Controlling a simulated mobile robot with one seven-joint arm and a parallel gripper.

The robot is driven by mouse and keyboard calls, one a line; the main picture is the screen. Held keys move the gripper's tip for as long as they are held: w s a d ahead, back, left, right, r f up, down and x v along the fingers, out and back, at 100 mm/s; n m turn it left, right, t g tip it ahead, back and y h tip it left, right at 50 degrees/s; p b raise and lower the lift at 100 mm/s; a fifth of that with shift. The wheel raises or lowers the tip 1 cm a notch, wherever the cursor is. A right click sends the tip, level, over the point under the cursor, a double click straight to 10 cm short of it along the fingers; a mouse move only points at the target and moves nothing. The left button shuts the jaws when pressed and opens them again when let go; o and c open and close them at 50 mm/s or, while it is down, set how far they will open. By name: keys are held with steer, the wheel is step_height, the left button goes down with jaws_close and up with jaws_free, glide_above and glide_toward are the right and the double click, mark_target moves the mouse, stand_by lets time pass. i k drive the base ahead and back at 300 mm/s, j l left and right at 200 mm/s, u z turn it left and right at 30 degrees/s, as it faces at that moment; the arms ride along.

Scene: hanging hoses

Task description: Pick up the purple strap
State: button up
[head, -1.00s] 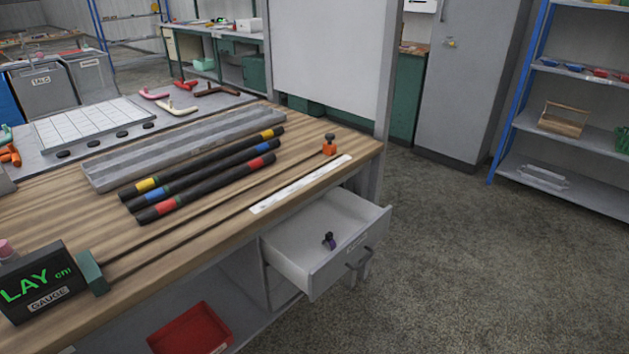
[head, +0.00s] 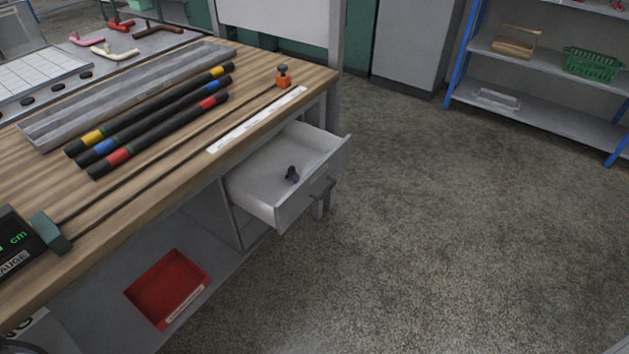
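The drawer is pulled out from the right end of the bench. My gripper is not in view.
The wooden workbench (head: 150,213) carries several dark hoses with coloured bands (head: 150,133), a grey trough (head: 120,100) and a gauge (head: 15,245). A red tray (head: 168,288) sits on the lower shelf. The floor (head: 420,230) to the right is clear before a shelf rack (head: 540,100).

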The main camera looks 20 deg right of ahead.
mark_target(292, 170)
steer(key=u, duration=2.7)
steer(key=k+l+z, duration=0.15)
steer(key=z, duration=2.8)
steer(key=i+l+z, duration=0.2)
steer(key=i+l, duration=0.05)
steer(key=i, duration=0.1)
